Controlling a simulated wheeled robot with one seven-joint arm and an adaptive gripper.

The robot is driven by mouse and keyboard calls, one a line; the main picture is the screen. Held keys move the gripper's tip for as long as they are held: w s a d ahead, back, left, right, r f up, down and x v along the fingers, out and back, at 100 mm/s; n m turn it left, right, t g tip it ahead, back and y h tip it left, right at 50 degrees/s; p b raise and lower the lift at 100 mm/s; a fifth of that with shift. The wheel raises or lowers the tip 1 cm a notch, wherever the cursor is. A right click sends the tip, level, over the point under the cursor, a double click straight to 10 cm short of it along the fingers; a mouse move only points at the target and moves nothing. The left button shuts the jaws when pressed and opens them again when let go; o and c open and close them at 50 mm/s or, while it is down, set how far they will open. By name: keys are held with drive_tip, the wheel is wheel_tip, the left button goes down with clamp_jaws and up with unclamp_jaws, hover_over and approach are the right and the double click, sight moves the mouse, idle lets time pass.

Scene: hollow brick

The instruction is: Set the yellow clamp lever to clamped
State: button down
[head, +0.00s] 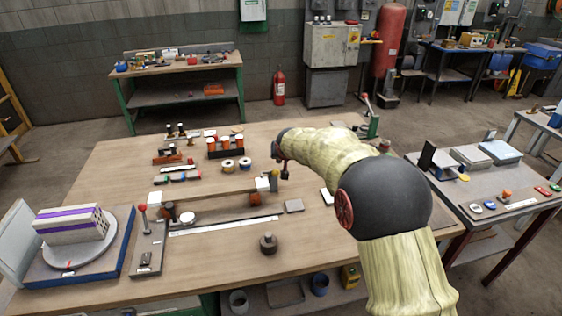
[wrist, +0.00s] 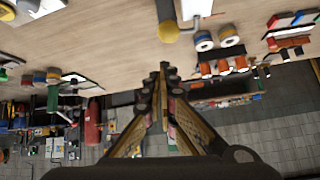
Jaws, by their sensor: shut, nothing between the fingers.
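The yellow clamp lever (head: 274,182) stands on the workbench beside a pale block, just left of and slightly below my gripper in the head view. In the wrist view its round yellow knob (wrist: 168,31) shows on a short grey arm, beyond the fingertips and apart from them. My gripper (wrist: 163,70) is shut and empty, with the fingertips together. In the head view my gripper (head: 285,174) is small and partly hidden by my arm. I cannot tell from these views which setting the lever is in.
Tape rolls (head: 237,165) and an orange-topped rack (head: 225,146) lie behind and left of the lever. A red-knobbed lever (head: 142,208) stands farther left, by a turntable (head: 78,245). A dark weight (head: 268,243) stands in front. The front middle of the bench is mostly clear.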

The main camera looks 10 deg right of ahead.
drive_tip(key=s, duration=1)
drive_tip(key=shift+a+f, duration=0.25)
drive_tip(key=shift+a, duration=0.1)
drive_tip(key=s+d+f+n+g, duration=0.1)
drive_tip(key=s+f+g, duration=0.1)
drive_tip(key=s, duration=0.5)
drive_tip(key=s+d+f+n+g, duration=0.1)
drive_tip(key=s+f+g, duration=0.15)
drive_tip(key=s, duration=0.45)
drive_tip(key=s+r, duration=0.4)
drive_tip(key=s, duration=0.5)
drive_tip(key=s+a+r, duration=0.1)
drive_tip(key=s+r, duration=0.3)
drive_tip(key=s, duration=0.6)
drive_tip(key=s+r, duration=0.5)
drive_tip(key=s, duration=0.5)
drive_tip(key=shift+a+t+y, duration=0.4)
drive_tip(key=shift+t, duration=0.05)
